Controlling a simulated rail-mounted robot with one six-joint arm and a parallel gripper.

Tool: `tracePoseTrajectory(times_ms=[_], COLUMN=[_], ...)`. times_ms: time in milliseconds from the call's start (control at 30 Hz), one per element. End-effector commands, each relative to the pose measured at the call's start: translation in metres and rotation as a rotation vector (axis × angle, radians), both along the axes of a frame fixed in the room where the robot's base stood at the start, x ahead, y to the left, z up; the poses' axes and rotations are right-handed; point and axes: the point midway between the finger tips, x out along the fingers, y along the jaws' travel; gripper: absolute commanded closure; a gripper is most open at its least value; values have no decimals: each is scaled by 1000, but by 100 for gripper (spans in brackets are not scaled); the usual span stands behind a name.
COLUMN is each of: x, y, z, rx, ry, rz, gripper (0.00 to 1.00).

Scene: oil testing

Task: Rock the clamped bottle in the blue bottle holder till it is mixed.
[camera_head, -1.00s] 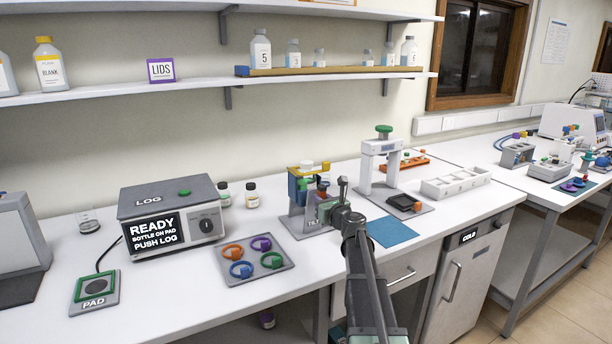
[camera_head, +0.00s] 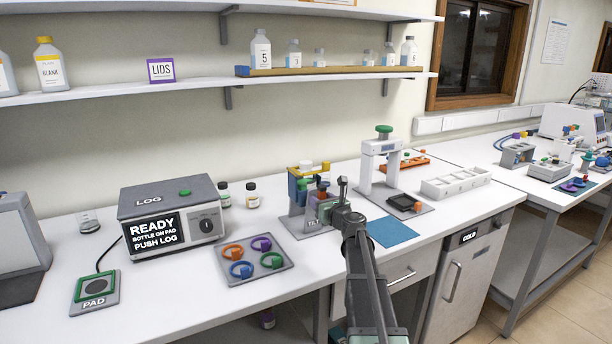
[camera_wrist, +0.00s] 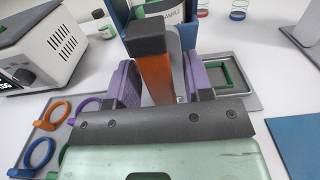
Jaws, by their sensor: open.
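The blue bottle holder (camera_head: 294,190) stands on a grey base marked TILT (camera_head: 313,224) with a yellow clamp (camera_head: 310,168) across its top. In the wrist view the blue holder (camera_wrist: 121,14) is at the top edge, with a white-labelled bottle (camera_wrist: 172,12) in it, partly cut off. An orange handle with a dark top (camera_wrist: 152,62) stands in front of the holder. My gripper (camera_wrist: 160,84) is open, its purple fingers on either side of the handle with gaps showing. It also shows in the head view (camera_head: 322,205). The bottle's contents cannot be made out.
A tray of coloured rings (camera_head: 254,262) lies left of the holder, beyond it the LOG box (camera_head: 172,215) and PAD (camera_head: 95,292). Two small bottles (camera_head: 252,195) stand behind. A white press stand (camera_head: 366,175) and blue mat (camera_head: 390,232) are to the right.

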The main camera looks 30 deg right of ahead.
Motion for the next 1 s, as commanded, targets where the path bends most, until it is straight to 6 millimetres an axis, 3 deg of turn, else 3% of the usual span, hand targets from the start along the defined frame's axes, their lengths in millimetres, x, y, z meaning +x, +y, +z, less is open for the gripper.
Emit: tracePoseTrajectory(times_ms=[333, 800, 1000], x=[-6, -76, -80], y=[0, 3, 2], z=[0, 0, 0], rx=[0, 0, 0], ry=[0, 0, 0], rz=[0, -1, 0], gripper=[53, 53, 53])
